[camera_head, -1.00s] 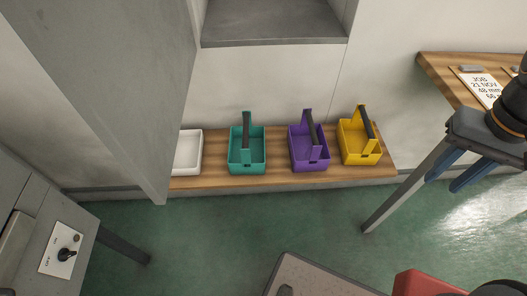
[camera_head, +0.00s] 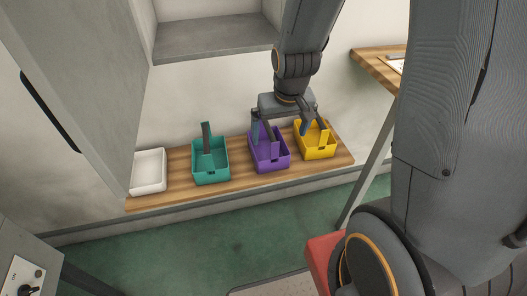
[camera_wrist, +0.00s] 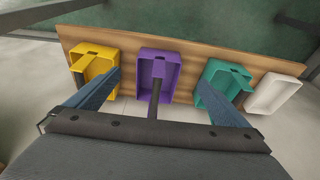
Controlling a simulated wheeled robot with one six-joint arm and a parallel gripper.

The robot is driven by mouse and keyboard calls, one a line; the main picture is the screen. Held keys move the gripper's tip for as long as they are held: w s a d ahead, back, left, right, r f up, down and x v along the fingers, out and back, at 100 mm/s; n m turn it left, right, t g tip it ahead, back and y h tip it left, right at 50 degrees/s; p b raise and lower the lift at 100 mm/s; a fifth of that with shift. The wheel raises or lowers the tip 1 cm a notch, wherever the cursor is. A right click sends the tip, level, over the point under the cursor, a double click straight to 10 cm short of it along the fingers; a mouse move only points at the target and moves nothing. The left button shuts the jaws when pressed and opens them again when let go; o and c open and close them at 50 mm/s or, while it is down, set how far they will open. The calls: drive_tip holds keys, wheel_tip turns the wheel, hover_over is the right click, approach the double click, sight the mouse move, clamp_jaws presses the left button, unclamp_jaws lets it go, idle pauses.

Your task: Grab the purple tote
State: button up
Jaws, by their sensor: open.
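The purple tote (camera_head: 271,160) stands upright on a wooden shelf, between the teal tote (camera_head: 211,173) and the yellow tote (camera_head: 316,150). It has a tall handle with a dark grip. My gripper (camera_head: 280,132) hangs over it from above, open, with blue fingers spread. In the wrist view, the purple tote (camera_wrist: 165,82) shows between my two fingers (camera_wrist: 160,80), and its dark grip points toward the gripper's palm. I see no finger closed on the handle. In the head view, the gripper hides part of the handle.
A white tray (camera_head: 149,171) sits at the left end of the wooden shelf (camera_head: 180,196). The yellow and teal totes stand close on either side of the purple one. A grey cabinet (camera_head: 70,80) is at left, a wooden table (camera_head: 375,70) at right. The wall is close behind.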

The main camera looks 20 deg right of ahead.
sight(271, 134)
drive_tip(key=shift+t, duration=0.9)
drive_tip(key=w+f+b, duration=0.1)
drive_tip(key=w+f, duration=0.6)
drive_tip(key=shift+w+a+f+b, duration=0.1)
drive_tip(key=shift+w+f+b, duration=0.15)
drive_tip(key=shift+w+b, duration=0.15)
drive_tip(key=shift+x, duration=3.55)
drive_tip(key=shift+w, duration=0.1)
drive_tip(key=shift+r, duration=0.1)
drive_tip(key=c, duration=0.9)
wheel_tip(271, 134, up, 9)
drive_tip(key=shift+f+p, duration=0.15)
drive_tip(key=shift+p, duration=0.7)
drive_tip(key=shift+c, duration=0.2)
drive_tip(key=shift+r+p, duration=0.6)
drive_tip(key=shift+p, duration=0.15)
